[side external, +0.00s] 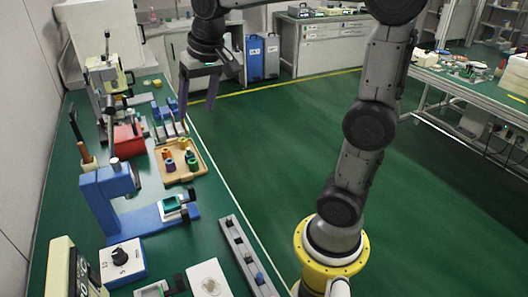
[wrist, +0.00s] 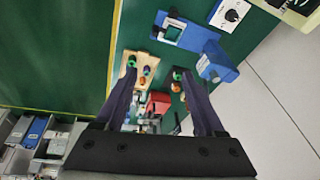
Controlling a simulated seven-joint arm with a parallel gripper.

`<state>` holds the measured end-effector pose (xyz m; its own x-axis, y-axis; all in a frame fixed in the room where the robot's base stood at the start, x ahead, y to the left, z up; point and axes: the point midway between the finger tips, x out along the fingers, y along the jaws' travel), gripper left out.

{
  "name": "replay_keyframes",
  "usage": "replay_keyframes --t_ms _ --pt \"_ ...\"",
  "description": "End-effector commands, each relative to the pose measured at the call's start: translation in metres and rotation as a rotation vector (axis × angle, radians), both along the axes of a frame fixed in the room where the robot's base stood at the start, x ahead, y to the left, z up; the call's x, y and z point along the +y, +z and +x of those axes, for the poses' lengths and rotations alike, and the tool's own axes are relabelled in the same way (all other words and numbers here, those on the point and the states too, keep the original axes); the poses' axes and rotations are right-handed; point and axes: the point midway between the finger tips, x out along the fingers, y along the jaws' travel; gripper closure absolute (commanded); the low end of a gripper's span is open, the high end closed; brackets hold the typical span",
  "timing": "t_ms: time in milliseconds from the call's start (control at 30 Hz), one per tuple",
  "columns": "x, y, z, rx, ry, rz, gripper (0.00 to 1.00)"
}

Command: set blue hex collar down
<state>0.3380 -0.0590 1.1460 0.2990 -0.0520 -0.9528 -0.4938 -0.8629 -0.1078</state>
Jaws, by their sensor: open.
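My gripper (side external: 196,104) is open and empty, raised above the bench near the wooden tray (side external: 183,178). In the wrist view its two fingers (wrist: 159,70) are spread apart with nothing between them. The tray holds several small collars, including a green one (side external: 192,164), and it also shows in the wrist view (wrist: 127,66), partly behind a finger. A small dark blue piece (side external: 260,278) sits on a long grey rail (side external: 236,242) at the bench's front edge. It is too small to tell whether it is the blue hex collar.
A blue press (side external: 112,190) with a small vise (side external: 172,206) stands nearer the camera than the tray. A red box (side external: 129,140) and blue blocks (side external: 172,105) lie behind. A control box with a black dial (side external: 120,257) and a white plate (side external: 208,281) are in front.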

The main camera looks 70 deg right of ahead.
Motion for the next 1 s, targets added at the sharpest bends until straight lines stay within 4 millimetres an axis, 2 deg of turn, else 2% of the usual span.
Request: replay_keyframes --t_ms 33,200,300,433,633,1000 --pt "0.011 0.002 -0.022 -0.021 0.055 -0.015 0.29" --pt "0.037 -0.008 -0.089 -0.082 0.243 -0.070 0.29" --pt "0.047 -0.022 -0.123 -0.115 0.342 -0.101 0.29" --pt "0.055 -0.039 -0.155 -0.146 0.439 -0.134 0.29" --pt "0.059 -0.054 -0.174 -0.169 0.505 -0.157 0.29" --pt "0.059 -0.054 -0.174 -0.169 0.508 -0.158 0.29"
